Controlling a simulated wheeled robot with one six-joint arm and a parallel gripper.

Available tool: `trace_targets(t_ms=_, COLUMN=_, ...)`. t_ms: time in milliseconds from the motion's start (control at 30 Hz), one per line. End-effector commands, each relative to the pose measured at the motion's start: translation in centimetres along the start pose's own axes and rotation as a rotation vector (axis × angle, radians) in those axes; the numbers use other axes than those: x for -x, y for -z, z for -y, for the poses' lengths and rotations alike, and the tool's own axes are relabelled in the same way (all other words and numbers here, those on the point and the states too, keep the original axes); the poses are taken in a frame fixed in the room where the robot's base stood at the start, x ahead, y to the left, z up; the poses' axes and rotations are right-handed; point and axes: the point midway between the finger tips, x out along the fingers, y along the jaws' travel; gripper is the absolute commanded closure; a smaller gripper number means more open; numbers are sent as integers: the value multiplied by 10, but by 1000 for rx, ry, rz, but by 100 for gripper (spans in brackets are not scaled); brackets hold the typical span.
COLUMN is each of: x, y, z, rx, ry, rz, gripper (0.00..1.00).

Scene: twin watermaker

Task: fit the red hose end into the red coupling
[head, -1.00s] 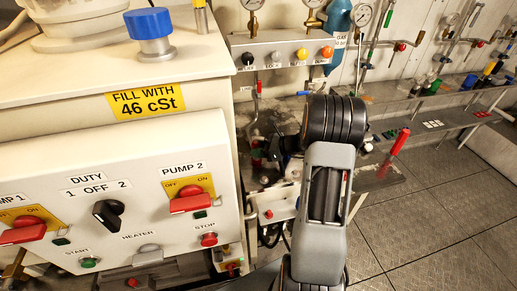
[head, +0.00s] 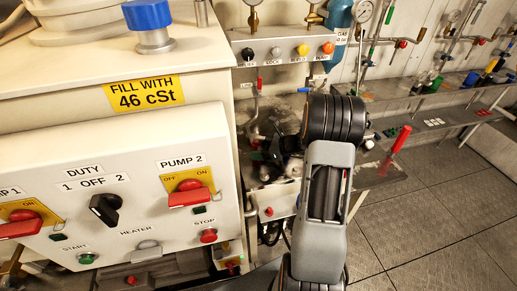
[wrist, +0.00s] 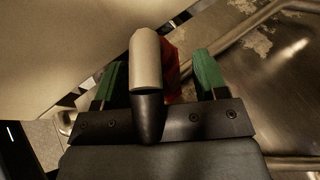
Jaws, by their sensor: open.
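In the wrist view my gripper (wrist: 162,78) is open, with its two green-padded fingers apart. A pale cylinder (wrist: 146,58) with a dark lower end stands between the fingers in the picture, with no clear contact with either. I cannot tell whether it is a hose part. A red piece (wrist: 172,70) shows partly behind it. I cannot tell whether it is the hose end or the coupling. In the head view my own arm hides my gripper, and I cannot make out the red hose end or red coupling.
A white control panel (head: 130,215) with red-handled switches fills the left. A red handle (head: 396,150) rises right of my arm. Gauges and valves line the back wall above a shelf (head: 440,92). The floor (head: 440,215) at right is clear. Bare metal (wrist: 270,80) lies right of my gripper.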

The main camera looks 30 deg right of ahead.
Motion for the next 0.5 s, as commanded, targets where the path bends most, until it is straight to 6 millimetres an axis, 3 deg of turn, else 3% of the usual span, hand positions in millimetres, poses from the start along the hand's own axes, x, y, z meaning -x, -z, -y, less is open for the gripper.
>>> trace_targets(t_ms=267, x=7, y=2, z=1, rx=-5, ry=5, rz=-2, gripper=34)
trace_targets(t_ms=500, x=49, y=1, z=2, rx=-1, ry=10, rz=-1, gripper=34)
